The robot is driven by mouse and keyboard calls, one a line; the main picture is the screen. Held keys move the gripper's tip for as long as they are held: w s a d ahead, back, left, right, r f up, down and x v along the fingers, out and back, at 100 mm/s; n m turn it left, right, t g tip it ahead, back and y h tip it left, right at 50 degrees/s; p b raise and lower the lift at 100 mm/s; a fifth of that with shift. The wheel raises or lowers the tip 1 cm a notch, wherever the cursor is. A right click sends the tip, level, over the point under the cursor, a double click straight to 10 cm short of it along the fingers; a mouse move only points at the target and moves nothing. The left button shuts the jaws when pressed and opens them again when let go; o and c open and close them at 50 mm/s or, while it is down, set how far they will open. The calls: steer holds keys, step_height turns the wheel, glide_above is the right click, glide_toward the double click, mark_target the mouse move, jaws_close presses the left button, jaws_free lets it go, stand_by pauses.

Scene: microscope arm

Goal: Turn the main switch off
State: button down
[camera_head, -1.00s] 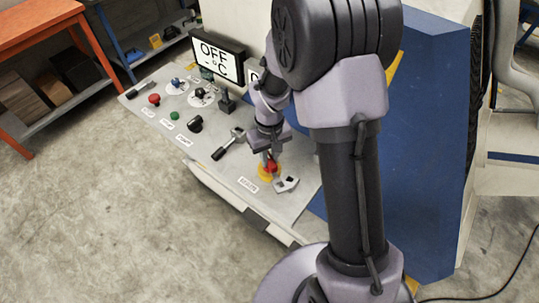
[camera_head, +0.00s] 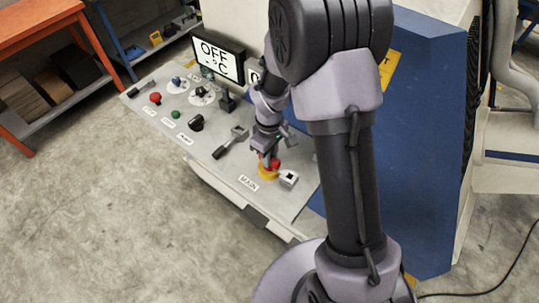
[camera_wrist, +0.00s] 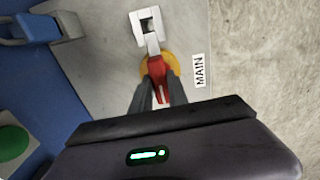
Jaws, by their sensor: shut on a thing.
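The main switch has a red handle (camera_head: 274,163) on a yellow round base (camera_head: 267,174), beside the MAIN label (camera_head: 248,183) at the panel's near right end. In the wrist view the red handle (camera_wrist: 158,80) lies between my two dark fingers, over the yellow base (camera_wrist: 173,66). My gripper (camera_wrist: 159,92) is shut on the red handle; it comes down from above in the head view (camera_head: 268,155). My fingers partly hide the base.
The grey panel (camera_head: 215,170) carries several other knobs, a red button (camera_head: 155,98), a green button (camera_head: 176,114) and a black lever (camera_head: 228,145). A display (camera_head: 217,57) reading "OFF °C" stands behind. The blue machine side (camera_head: 425,150) is close to my arm.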

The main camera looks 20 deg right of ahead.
stand_by(0.3)
steer(key=c, duration=1.3)
jaws_free()
step_height(320, 180, up, 18)
steer(key=p, duration=0.4)
steer(key=shift+f, duration=0.2)
steer(key=s+a+m+t+b, duration=0.1)
steer(key=s+m+t+b, duration=0.1)
steer(key=s+m+b, duration=0.2)
steer(key=s+a+m+t+y+b, duration=0.1)
steer(key=s+m+b, duration=0.3)
steer(key=s, duration=0.4)
steer(key=s+a+f+m+t+y+b, duration=0.1)
steer(key=s+a+m+t+b, duration=0.1)
steer(key=s+b, duration=0.4)
steer(key=shift+s+m+t, duration=0.4)
steer(key=shift+s+m, duration=0.15)
steer(key=shift+m, duration=0.35)
